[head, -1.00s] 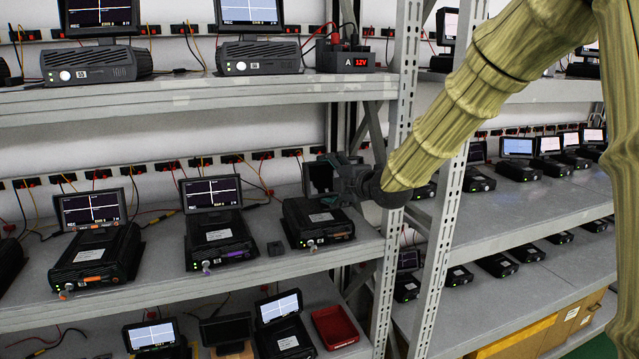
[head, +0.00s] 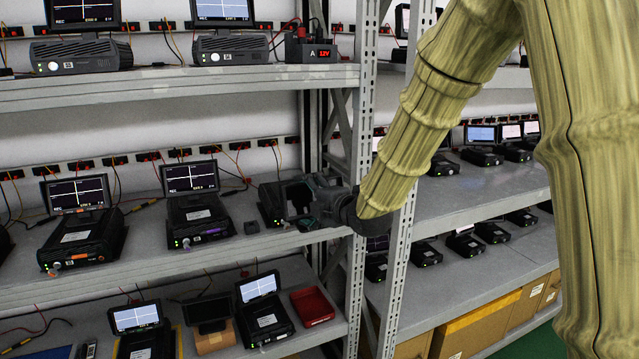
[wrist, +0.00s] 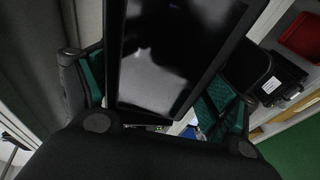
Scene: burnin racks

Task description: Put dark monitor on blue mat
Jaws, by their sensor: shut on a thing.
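My gripper (head: 318,200) is shut on a dark monitor (head: 296,197) at the right end of the middle shelf, in front of a black unit. In the wrist view the dark monitor (wrist: 170,55) has a blank screen and sits between the two green-padded fingers of my gripper (wrist: 152,95). Part of it is hidden by my gripper in the head view. A blue mat (head: 55,352) shows at the bottom left edge on the lower shelf, mostly cut off by the frame.
The lower shelf holds a dark screen on a brown block (head: 215,338), lit units and a red tray (head: 312,306). Units with lit screens stand on the middle shelf (head: 140,262). A perforated grey upright (head: 357,190) is close beside my gripper. Cardboard boxes (head: 465,328) are low right.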

